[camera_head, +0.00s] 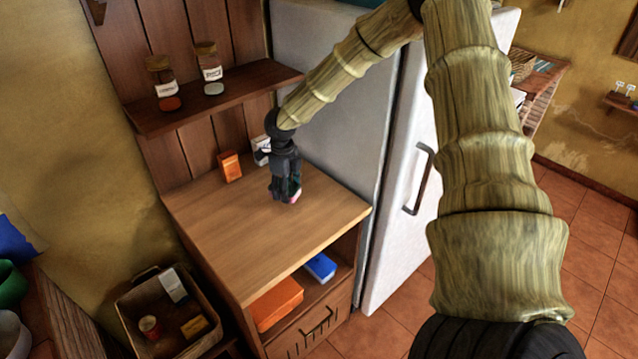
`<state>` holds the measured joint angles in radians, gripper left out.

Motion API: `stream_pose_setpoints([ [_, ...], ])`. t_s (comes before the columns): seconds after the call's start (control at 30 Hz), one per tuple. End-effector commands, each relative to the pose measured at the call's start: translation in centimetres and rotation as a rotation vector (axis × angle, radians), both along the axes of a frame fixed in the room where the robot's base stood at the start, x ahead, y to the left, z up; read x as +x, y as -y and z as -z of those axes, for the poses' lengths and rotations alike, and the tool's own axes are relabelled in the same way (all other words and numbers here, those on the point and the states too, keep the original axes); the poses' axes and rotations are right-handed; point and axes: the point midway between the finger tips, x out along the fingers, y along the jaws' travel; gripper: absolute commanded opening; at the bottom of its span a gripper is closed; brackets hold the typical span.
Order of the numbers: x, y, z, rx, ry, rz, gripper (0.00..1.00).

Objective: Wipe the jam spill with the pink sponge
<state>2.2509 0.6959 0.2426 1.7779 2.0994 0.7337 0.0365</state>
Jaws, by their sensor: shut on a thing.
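My gripper (287,195) is low over the wooden counter top (235,225), right of its middle. Whether the sponge touches the wood I cannot tell. I see no jam spill; the gripper may hide it.
An orange box (230,166) and a white box (262,152) stand at the counter's back. A shelf (240,93) with two jars is above. The fridge (345,130) borders the right. The counter's front and left are clear. A crate (150,345) stands lower left.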

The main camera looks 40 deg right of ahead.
Motion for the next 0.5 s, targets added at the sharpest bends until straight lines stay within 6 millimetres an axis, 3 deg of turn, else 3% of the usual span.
stream_pose_setpoints([
  [0.1, 0.1, -0.1, -1.5, 0.000, 0.001, -0.001, 0.30],
  [0.5, 0.0, 0.0, -4.5, 0.000, 0.001, -0.001, 0.30],
])
